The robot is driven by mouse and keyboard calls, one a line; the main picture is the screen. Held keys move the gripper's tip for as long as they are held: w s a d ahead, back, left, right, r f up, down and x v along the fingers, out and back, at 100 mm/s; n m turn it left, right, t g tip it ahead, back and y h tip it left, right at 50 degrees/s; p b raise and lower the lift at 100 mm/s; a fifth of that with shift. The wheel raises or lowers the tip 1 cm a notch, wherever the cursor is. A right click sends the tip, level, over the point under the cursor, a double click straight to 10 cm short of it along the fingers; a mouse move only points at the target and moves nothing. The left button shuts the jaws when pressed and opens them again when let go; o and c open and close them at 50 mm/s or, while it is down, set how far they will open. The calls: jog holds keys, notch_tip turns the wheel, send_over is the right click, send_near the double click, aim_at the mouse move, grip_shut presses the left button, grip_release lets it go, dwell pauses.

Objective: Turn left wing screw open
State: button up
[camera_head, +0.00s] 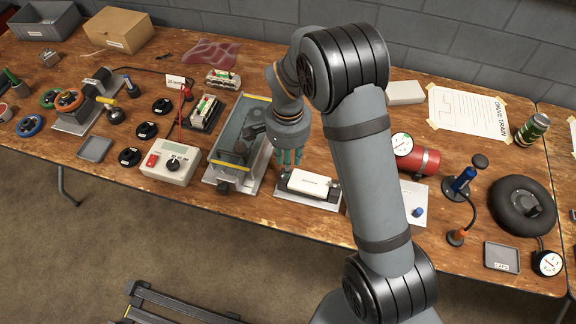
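A white box (310,182) with small dark lettering lies on a silver plate (305,202) near the front edge of the table, to the right of a grey fixture. A small dark piece (337,190) stands at the right end of the box. The left wing screw cannot be made out clearly; the left end of the box lies close under my gripper. My gripper (288,160) points down with its teal fingers just above and behind the left end of the box. Whether the fingers touch anything, and how far apart they are, is too small to tell.
The grey fixture (235,150) stands close on the left. A control box (171,163) with a black knob is farther left. A red cylinder with a gauge (424,160) and a black wheel (510,205) are on the right, beyond my arm.

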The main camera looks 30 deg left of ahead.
jog(key=shift+f, duration=1.6)
jog(key=shift+c, duration=0.6)
grip_shut()
